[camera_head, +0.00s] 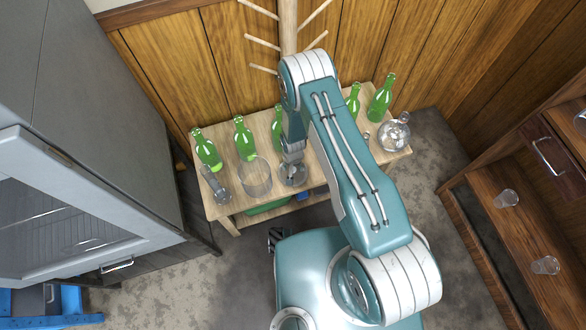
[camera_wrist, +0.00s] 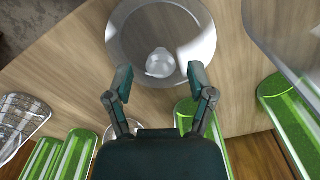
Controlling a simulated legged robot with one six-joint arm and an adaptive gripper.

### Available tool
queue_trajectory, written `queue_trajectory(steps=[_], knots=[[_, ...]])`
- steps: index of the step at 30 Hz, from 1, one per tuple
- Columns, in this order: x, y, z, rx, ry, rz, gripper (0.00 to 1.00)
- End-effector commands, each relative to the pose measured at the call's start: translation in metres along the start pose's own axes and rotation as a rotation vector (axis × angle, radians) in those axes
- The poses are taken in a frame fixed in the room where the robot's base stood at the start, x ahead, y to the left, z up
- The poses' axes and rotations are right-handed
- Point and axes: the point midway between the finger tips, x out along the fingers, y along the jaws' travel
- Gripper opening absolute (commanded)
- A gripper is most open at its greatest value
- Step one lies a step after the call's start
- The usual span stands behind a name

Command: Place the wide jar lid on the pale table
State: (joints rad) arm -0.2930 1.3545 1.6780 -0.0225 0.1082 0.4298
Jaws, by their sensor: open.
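The wide jar lid (camera_wrist: 160,62) is a clear glass disc with a round knob in the wrist view. It appears to lie flat on the pale table (camera_wrist: 75,75), and also shows in the head view (camera_head: 292,176). My gripper (camera_wrist: 160,80) is open, with a finger on each side of the knob's near side. It seems apart from the knob and holds nothing. In the head view my gripper (camera_head: 292,153) points down over the lid. An open wide glass jar (camera_head: 255,178) stands left of the lid in the head view.
Several green bottles (camera_head: 243,138) stand along the table's back edge. A round flask (camera_head: 394,133) stands at the right end and a smaller flask (camera_head: 221,196) at the left. A wooden peg stand (camera_head: 288,25) rises behind. A grey cabinet (camera_head: 75,170) is at left.

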Motion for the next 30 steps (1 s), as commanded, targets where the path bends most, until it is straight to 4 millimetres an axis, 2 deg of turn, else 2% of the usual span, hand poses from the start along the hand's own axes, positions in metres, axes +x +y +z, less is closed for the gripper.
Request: queue_trajectory(steps=[3, 12, 18, 26, 29, 30], knots=[[-0.024, -0.001, -0.001, 0.0, 0.003, -0.002, 0.7], [-0.078, 0.0, -0.001, 0.001, 0.003, -0.002, 0.7], [-0.099, 0.0, 0.0, 0.001, 0.0, 0.0, 0.7], [-0.105, 0.0, -0.002, 0.0, 0.003, -0.002, 0.7], [-0.125, 0.001, -0.01, -0.001, 0.018, -0.008, 0.7], [-0.139, 0.002, -0.014, -0.002, 0.027, -0.011, 0.7]])
